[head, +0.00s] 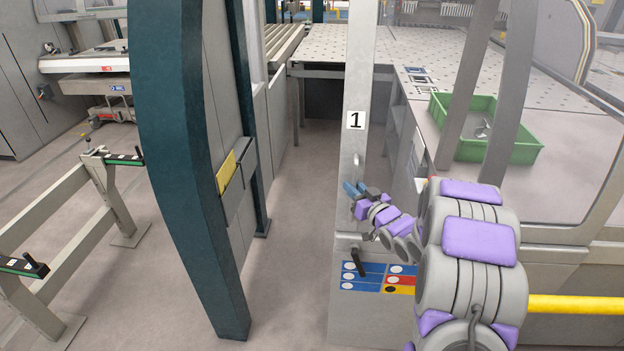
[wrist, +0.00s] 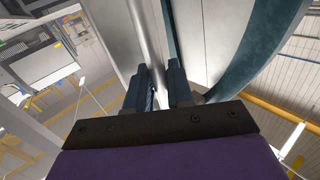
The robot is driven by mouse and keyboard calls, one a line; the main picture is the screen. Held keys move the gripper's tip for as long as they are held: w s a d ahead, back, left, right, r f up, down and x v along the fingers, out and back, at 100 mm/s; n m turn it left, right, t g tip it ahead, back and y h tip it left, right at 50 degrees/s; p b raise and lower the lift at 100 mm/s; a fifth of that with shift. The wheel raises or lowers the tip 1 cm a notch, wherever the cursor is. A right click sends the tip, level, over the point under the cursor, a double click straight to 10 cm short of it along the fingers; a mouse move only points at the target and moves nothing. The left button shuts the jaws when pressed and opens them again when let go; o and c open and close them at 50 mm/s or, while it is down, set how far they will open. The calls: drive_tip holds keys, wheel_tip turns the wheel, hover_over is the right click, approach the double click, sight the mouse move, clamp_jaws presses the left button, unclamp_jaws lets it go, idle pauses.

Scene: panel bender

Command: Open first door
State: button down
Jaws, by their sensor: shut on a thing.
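In the head view, a tall, narrow pale grey door panel (head: 352,80) carries a label with the number 1 (head: 355,120). A small pale door handle (head: 355,159) shows on it below the label. My gripper (head: 355,190) is at this panel, just below the visible part of the handle, with its blue fingers shut on it. The fingers hide the gripped part. In the wrist view, my gripper's two dark fingers (wrist: 163,92) stand upright and close together against a pale panel (wrist: 117,35).
A dark teal frame post (head: 180,150) stands left of an open floor passage (head: 295,200). Right of the panel, a green crate (head: 515,150) sits on the machine table. A coloured sign (head: 362,276) is below my gripper. A metal barrier (head: 60,220) stands at left.

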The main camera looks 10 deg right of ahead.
drive_tip(key=p, duration=0.8)
approach(423, 182)
drive_tip(key=w, duration=0.3)
drive_tip(key=shift+w+a+r, duration=0.2)
drive_tip(key=shift+w+a, duration=0.1)
drive_tip(key=shift+a, duration=0.3)
drive_tip(key=shift+w+a+r, duration=0.25)
drive_tip(key=shift+w+a, duration=0.1)
drive_tip(key=shift+a, duration=0.3)
drive_tip(key=c, duration=1.4)
unclamp_jaws()
drive_tip(key=shift+d, duration=0.1)
drive_tip(key=shift+o, duration=1.4)
drive_tip(key=shift+s+d+f, duration=0.15)
drive_tip(key=shift+s+d, duration=0.05)
drive_tip(key=shift+d, duration=0.4)
drive_tip(key=shift+w+d+f, duration=0.1)
drive_tip(key=shift+d+f, duration=0.05)
drive_tip(key=shift+f, duration=0.1)
drive_tip(key=b+v, duration=0.1)
drive_tip(key=v, duration=1.6)
drive_tip(key=shift+f, duration=0.1)
